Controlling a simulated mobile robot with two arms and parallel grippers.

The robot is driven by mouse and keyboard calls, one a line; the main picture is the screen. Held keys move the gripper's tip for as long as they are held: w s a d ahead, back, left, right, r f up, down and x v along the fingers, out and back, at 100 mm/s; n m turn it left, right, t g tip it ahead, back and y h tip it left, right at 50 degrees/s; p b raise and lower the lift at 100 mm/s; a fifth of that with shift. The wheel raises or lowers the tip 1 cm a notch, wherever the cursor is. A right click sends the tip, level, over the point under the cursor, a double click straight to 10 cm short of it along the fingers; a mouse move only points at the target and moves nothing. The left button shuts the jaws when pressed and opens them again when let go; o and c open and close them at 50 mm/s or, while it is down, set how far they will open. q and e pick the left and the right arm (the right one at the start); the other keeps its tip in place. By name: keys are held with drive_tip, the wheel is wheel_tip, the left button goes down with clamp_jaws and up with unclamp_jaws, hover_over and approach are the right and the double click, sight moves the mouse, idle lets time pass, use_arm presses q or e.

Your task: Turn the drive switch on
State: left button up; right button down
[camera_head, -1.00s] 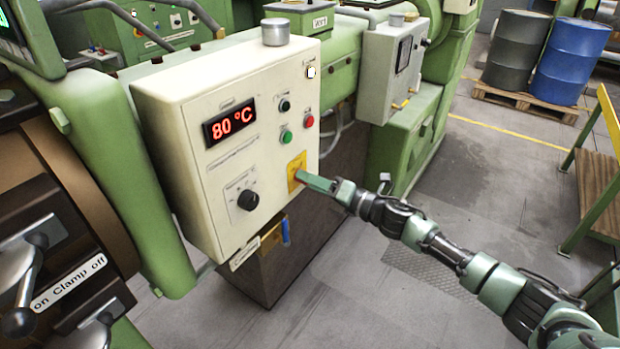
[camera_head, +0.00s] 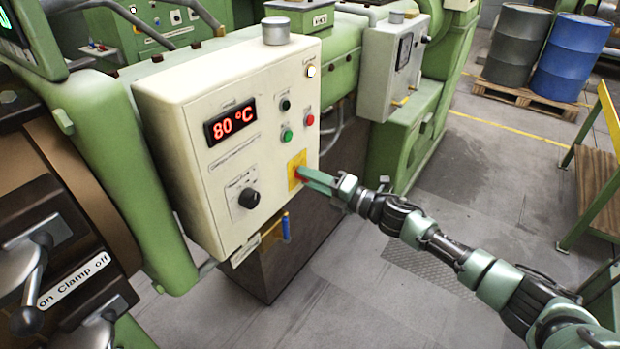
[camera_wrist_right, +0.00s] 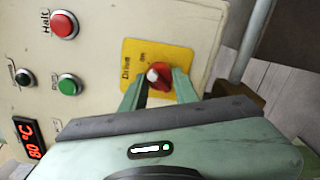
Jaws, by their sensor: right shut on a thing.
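The drive switch is a red knob (camera_wrist_right: 160,76) with a white mark, on a yellow plate (camera_wrist_right: 187,57) lettered "Drive" and "on". In the head view the yellow plate (camera_head: 296,165) is at the lower right of the cream control box (camera_head: 185,130). My right gripper (camera_head: 306,174) is at the plate, its fingers closed around the knob, which it mostly hides in this view. In the right wrist view the two green fingers (camera_wrist_right: 160,86) sit on either side of the knob. My left gripper is not in view.
The box also carries a red "80 °C" display (camera_head: 230,122), a black dial (camera_head: 248,198), a green button (camera_head: 287,136), a red button (camera_head: 310,120) and a glowing lamp (camera_head: 312,71). A blue-handled part (camera_head: 286,228) hangs below. Open floor (camera_head: 365,290) lies right of the box.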

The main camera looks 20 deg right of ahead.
drive_tip(key=c, duration=1.1)
unclamp_jaws()
drive_tip(key=b+v, duration=0.2)
drive_tip(key=v, duration=0.5)
drive_tip(key=shift+s+d+b, duration=0.3)
drive_tip(key=shift+b, duration=0.05)
